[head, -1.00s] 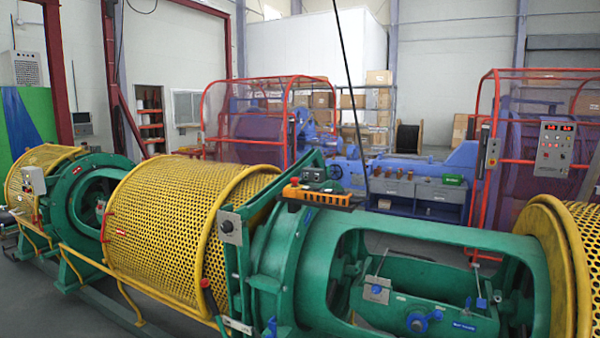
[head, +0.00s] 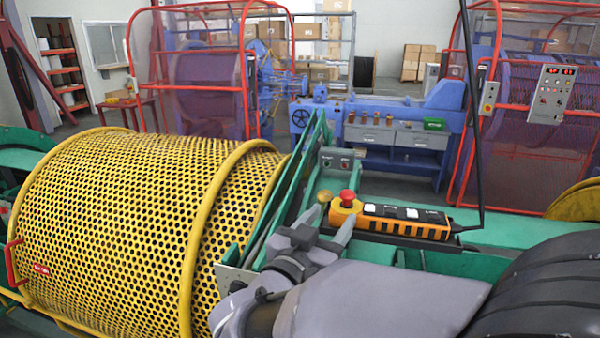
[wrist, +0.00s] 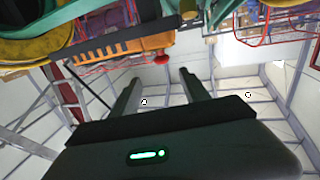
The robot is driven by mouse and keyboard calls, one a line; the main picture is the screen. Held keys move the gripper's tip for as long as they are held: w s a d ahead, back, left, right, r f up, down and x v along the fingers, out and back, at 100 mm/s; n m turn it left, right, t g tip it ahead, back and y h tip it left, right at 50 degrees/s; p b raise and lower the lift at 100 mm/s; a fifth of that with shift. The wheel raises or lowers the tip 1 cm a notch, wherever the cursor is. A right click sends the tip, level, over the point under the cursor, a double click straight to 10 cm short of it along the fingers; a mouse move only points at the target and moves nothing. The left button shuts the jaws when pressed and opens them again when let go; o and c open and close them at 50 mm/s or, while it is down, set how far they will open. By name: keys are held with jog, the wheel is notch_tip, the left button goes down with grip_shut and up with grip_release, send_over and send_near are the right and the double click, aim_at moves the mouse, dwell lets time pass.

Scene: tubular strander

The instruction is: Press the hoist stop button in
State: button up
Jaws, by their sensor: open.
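The orange and black hoist pendant (head: 405,220) lies on a dark tray on the green machine frame. At its left end a red mushroom button (head: 347,195) stands on a yellow collar. Light and dark buttons line its top. My gripper (head: 330,222) is open and empty, just in front of the pendant's left end; contact cannot be told. In the wrist view the pendant (wrist: 105,45) appears at upper left, and the red button (wrist: 163,58) shows beyond and between my fingers (wrist: 160,78), apart from them.
A brass-coloured knob (head: 324,196) stands just left of the red button. A small grey two-button box (head: 340,160) is behind. A yellow mesh guard (head: 110,220) fills the left. A dark cable (head: 473,110) rises from the pendant's right end. Red-framed cages stand behind.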

aim_at(345, 196)
jog(key=b+x, duration=0.1)
jog(key=x, duration=1)
jog(key=shift+w+a, duration=0.1)
jog(key=shift+w, duration=0.2)
grip_shut()
dwell(0.6)
